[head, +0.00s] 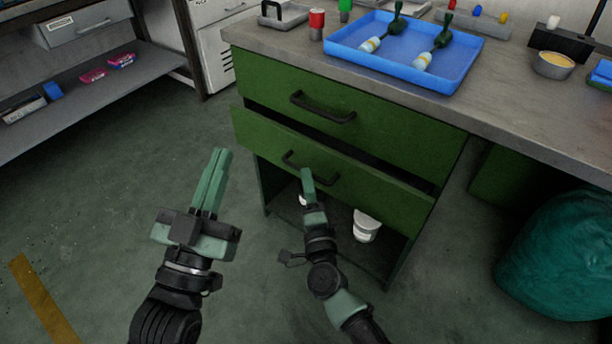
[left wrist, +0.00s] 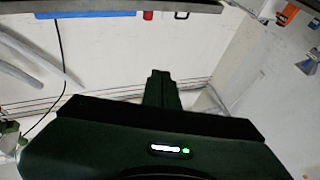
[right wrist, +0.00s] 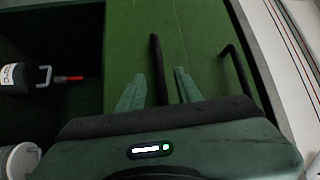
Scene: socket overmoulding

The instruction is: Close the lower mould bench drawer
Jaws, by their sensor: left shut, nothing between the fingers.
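The lower drawer (head: 380,183) of the green bench sticks out a little, with a dark gap above its front. Its black handle (head: 292,160) also shows in the right wrist view (right wrist: 156,60). My right gripper (head: 307,175) is at this handle. In the right wrist view its fingers are open, one on each side of the handle bar, with visible space beside it. The upper drawer (head: 270,88) with its own handle (head: 322,110) looks shut. My left gripper (head: 218,155) is shut and empty, over the floor left of the bench.
A blue tray (head: 345,55) with green-handled tools sits on the bench top (head: 500,105). A white tub (head: 365,228) stands in the open space under the drawer. A teal bag (head: 560,255) is at the right. The floor left of the bench is clear.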

